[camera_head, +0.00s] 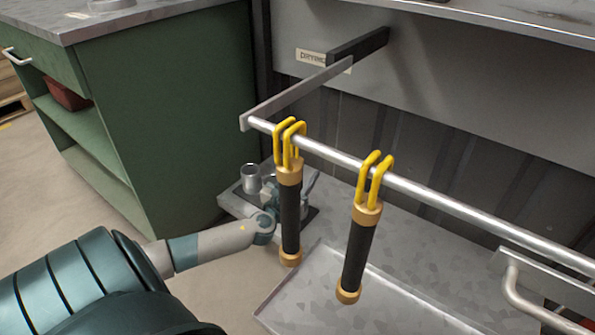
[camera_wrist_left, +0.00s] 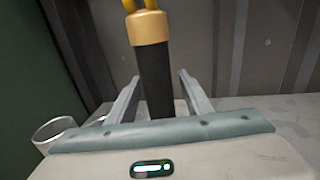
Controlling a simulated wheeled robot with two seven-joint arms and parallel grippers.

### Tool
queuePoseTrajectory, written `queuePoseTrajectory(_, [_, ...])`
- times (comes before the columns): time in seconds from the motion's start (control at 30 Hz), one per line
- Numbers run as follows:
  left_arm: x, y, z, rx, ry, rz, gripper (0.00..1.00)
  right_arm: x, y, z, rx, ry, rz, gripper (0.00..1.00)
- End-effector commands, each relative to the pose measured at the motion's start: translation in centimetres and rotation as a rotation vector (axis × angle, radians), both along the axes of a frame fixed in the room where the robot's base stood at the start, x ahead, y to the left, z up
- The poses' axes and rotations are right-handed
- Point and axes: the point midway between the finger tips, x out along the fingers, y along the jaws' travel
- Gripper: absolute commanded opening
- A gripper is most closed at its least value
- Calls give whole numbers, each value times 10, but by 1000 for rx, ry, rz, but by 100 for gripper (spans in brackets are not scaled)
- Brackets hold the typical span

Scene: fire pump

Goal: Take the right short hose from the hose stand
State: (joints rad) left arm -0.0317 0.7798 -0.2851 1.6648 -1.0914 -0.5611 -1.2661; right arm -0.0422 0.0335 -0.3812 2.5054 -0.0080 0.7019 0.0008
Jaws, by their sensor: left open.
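Two short black hoses with brass ends hang by yellow loops from a metal rail (camera_head: 345,160), the hose stand's bar. The left hose (camera_head: 290,220) hangs nearer the rail's end; the right hose (camera_head: 358,250) hangs apart from it, slightly tilted. My left gripper (camera_head: 291,188) is at the left hose, partly hidden by it, with its fingers open. In the left wrist view, a hose (camera_wrist_left: 155,75) shows between the two spread fingers, with gaps on both sides. Its lower end is hidden behind the gripper body. My right gripper is not in view.
A metal cup (camera_head: 250,178) stands on the grey surface just left of my left gripper. A green cabinet (camera_head: 170,110) is at the left. A shallow metal tray (camera_head: 300,290) lies below the hoses. A curved handle (camera_head: 520,295) is at the lower right.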

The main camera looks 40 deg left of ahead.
Motion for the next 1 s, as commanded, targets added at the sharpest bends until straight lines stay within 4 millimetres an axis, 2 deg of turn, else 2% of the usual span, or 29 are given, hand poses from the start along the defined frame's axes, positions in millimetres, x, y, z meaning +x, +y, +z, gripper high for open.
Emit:
queuePoseTrajectory(0.2, [0, 0, 0, 0, 0, 0, 47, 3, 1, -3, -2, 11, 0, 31])
queuePoseTrajectory(0.23, [0, 0, 0, 0, 0, 0, 44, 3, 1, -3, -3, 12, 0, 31])
queuePoseTrajectory(0.4, [0, 0, 0, 0, 0, 0, 4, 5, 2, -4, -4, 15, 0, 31])
queuePoseTrajectory(0.43, [0, 0, 0, 0, 0, 0, 0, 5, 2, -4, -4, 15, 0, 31])
queuePoseTrajectory(0.77, [0, 1, 3, 1, -2, 0, 0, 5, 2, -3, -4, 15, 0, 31])
queuePoseTrajectory(1.0, [5, 8, 18, 1, -3, -1, 0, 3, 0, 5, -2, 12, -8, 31])
